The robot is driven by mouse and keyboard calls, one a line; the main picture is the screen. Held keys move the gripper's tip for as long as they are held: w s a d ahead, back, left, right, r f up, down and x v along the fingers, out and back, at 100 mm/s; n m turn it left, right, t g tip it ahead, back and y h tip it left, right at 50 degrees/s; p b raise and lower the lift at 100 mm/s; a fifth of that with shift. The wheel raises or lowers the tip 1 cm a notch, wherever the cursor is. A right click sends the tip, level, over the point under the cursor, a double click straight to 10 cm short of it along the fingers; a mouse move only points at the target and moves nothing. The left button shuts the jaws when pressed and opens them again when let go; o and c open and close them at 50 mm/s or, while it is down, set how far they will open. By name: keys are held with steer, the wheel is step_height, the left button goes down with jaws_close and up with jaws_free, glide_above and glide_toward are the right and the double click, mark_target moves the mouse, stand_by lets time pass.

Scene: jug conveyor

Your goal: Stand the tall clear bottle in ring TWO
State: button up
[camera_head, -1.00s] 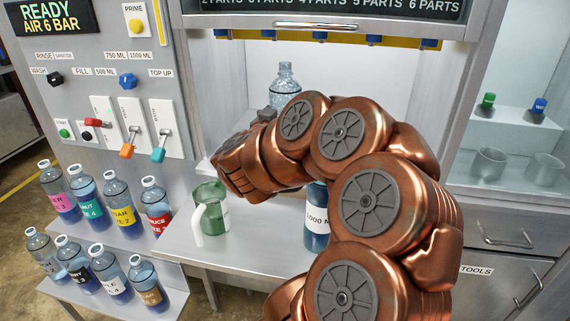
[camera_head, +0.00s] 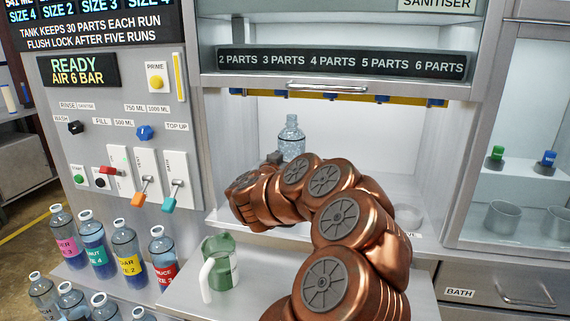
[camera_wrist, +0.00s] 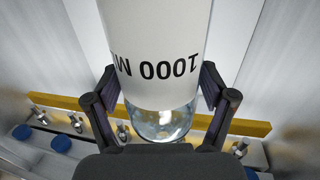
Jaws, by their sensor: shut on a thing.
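The tall clear bottle (camera_head: 291,140) is upright in the open lit bay, its neck showing above my arm and its lower part hidden. In the wrist view, my gripper (camera_wrist: 160,90) is shut on the bottle's body, with a finger on each side of its white 1000 ML label (camera_wrist: 155,60). My gripper also shows partly in the head view (camera_head: 274,158). Ring TWO cannot be made out; my arm covers much of the bay floor. I cannot tell whether the bottle's base touches the floor.
A pale round ring (camera_head: 408,214) lies at the bay's right. A yellow rail with blue caps (camera_head: 383,98) crosses the bay top. A green jug (camera_head: 220,262) stands on the front shelf, with several labelled bottles (camera_head: 128,255) at left. The control panel (camera_head: 110,130) is left of the bay.

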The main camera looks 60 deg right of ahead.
steer(key=w+d+f, duration=0.3)
steer(key=f, duration=0.1)
steer(key=shift+w, duration=0.35)
stand_by(0.4)
steer(key=shift+f, duration=0.15)
steer(key=o, duration=1.3)
